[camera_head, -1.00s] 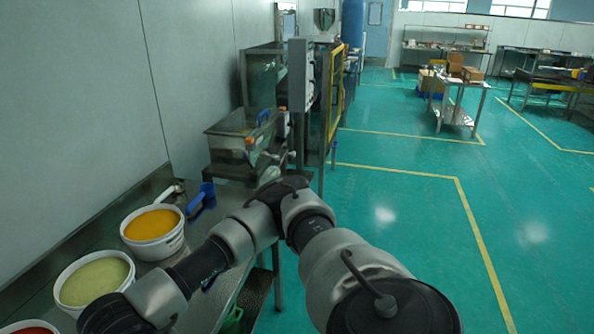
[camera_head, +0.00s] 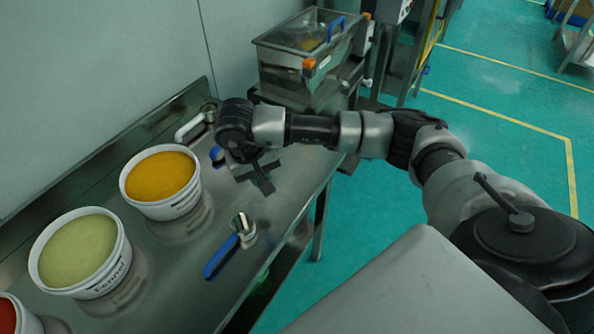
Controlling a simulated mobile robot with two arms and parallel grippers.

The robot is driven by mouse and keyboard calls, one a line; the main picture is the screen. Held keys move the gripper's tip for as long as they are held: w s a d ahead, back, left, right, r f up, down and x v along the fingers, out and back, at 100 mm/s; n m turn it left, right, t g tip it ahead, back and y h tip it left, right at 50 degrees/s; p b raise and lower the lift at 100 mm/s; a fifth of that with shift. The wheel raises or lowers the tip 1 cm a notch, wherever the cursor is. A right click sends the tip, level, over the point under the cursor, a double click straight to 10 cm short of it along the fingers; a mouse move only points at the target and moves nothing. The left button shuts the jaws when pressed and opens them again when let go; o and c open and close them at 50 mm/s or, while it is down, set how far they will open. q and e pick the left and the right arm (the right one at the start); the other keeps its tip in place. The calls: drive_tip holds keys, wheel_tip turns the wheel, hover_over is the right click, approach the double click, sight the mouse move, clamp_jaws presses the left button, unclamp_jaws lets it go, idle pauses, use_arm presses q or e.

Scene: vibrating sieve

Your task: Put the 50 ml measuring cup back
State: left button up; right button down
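Two or more scoop-like cups are on the steel table, and I cannot read which is the 50 ml one. One with a blue handle (camera_head: 221,257) and a metal end lies near the table's front edge. A pale-handled one (camera_head: 190,127) lies at the back by the wall. A small blue piece (camera_head: 217,156) shows beside my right gripper, partly hidden by it. My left gripper is out of view.
The steel table (camera_head: 180,285) carries a yellow-filled bucket (camera_head: 185,203), a green-filled bucket (camera_head: 100,283) and a red-filled bucket (camera_head: 25,318) along the left. A lidded metal box machine (camera_head: 285,72) with a blue handle stands behind. A wall bounds the left side.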

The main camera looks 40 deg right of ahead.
drive_tip(key=w+d+f+m+b, duration=0.2)
drive_tip(key=w+d+f+m, duration=0.15)
drive_tip(key=d+f, duration=0.25)
drive_tip(key=b, duration=0.1)
hover_over(296, 195)
drive_tip(key=shift+m+g, duration=0.4)
drive_tip(key=shift+m, duration=0.05)
drive_tip(key=f, duration=0.5)
drive_tip(key=shift+w+a, duration=0.15)
drive_tip(key=shift+a, duration=0.15)
drive_tip(key=b+x, duration=0.2)
drive_tip(key=x, duration=0.1)
drive_tip(key=shift+w+a+f, duration=0.1)
drive_tip(key=shift+a+f, duration=0.15)
drive_tip(key=shift+a, duration=0.05)
drive_tip(key=shift+b+x, duration=0.65)
drive_tip(key=shift+x, duration=0.1)
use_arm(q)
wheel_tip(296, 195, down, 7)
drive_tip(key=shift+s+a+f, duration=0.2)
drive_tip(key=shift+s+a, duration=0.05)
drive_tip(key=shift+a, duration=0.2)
use_arm(e)
drive_tip(key=shift+w+a, duration=0.1)
drive_tip(key=shift+a, duration=0.05)
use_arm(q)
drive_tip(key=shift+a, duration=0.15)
use_arm(e)
drive_tip(key=shift+f, duration=0.1)
